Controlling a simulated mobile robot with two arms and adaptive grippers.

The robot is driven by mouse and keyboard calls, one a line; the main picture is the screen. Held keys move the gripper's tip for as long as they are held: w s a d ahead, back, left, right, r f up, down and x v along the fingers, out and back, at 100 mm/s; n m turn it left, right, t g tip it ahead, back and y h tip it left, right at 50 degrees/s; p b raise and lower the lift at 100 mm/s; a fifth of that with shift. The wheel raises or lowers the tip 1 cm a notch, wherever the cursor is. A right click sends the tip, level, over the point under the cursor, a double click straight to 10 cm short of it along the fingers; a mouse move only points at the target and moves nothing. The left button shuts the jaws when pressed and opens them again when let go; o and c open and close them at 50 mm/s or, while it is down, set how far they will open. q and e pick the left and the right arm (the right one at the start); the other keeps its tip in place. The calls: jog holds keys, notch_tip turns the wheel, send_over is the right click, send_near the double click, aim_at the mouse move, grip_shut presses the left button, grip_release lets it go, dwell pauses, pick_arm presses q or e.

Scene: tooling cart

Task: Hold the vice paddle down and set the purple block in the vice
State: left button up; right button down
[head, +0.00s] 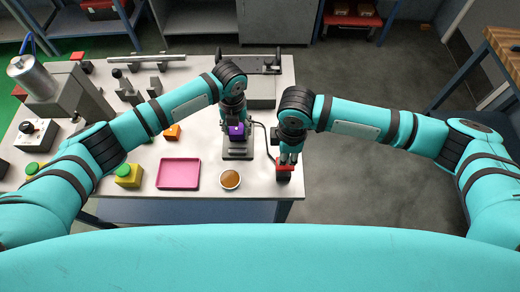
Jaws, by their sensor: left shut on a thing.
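The purple block (236,131) is held by my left gripper (236,120), which is shut on it from above. The block is over the grey vice (238,153) near the right side of the cart top. I cannot tell whether the block touches the vice jaws. My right gripper (289,158) points down at the red paddle (284,174) to the right of the vice. Its fingertips are at or just above the paddle. Contact and finger opening are too small to tell.
A yellow box with a green button (128,175) is farther left. The cart's right edge is close to the paddle.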

jog(key=shift+f, duration=0.15)
jog(key=shift+f, duration=0.45)
jog(key=shift+f, duration=0.25)
